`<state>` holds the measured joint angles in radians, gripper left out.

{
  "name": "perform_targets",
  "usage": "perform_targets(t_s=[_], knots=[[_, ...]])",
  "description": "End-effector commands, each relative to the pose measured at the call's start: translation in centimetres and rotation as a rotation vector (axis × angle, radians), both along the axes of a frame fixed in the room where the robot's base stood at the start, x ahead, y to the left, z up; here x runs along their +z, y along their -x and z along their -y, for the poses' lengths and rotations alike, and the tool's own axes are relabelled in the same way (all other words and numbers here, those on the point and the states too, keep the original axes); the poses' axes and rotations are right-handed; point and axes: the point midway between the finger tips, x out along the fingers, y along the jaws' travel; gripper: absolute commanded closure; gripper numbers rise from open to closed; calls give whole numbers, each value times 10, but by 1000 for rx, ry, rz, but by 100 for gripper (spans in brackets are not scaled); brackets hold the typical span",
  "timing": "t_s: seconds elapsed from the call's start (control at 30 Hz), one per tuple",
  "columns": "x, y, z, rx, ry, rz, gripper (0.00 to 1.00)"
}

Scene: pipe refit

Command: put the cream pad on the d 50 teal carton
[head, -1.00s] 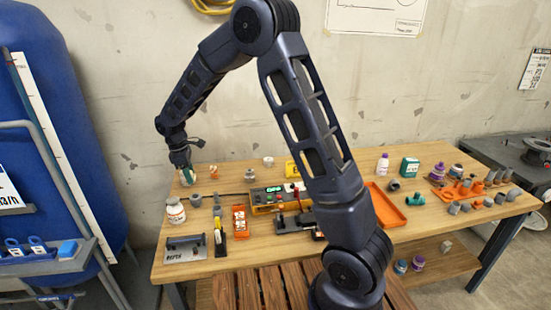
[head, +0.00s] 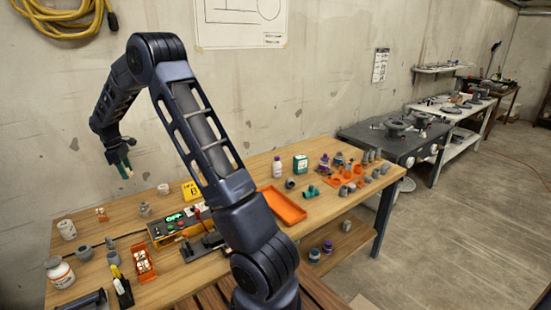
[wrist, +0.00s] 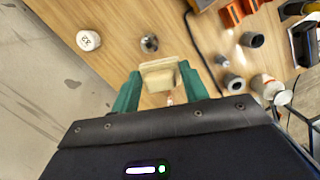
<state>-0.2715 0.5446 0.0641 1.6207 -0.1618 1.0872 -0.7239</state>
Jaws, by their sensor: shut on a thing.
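My gripper (head: 124,171) hangs above the far left part of the workbench. In the wrist view its green fingers (wrist: 157,88) are shut on the cream pad (wrist: 159,76), a small pale block held clear of the table. In the head view the pad is too small to make out. A teal carton (head: 300,165) with a pale label stands upright towards the back of the bench, right of my arm and far from my gripper. Its lettering is too small to read.
An orange tray (head: 281,206) lies in front of the carton. A white-and-purple bottle (head: 277,168) stands close on its left, and grey and teal pipe fittings (head: 310,192) lie in front. A yellow sign (head: 191,191) and a control box (head: 174,228) stand left of my arm.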

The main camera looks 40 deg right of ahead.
Motion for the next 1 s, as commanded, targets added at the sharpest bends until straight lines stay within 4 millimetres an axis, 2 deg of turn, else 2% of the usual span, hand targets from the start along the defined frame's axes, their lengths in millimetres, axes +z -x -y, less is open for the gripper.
perform_targets(t_s=[0.03,0.2,0.5,0.73,1.0], knots=[[2,-13,22,-35,-1,2,77],[8,-44,90,-133,-1,2,77],[20,-82,216,-305,0,1,77],[29,-95,316,-433,0,3,77],[38,-92,434,-577,0,1,77]])
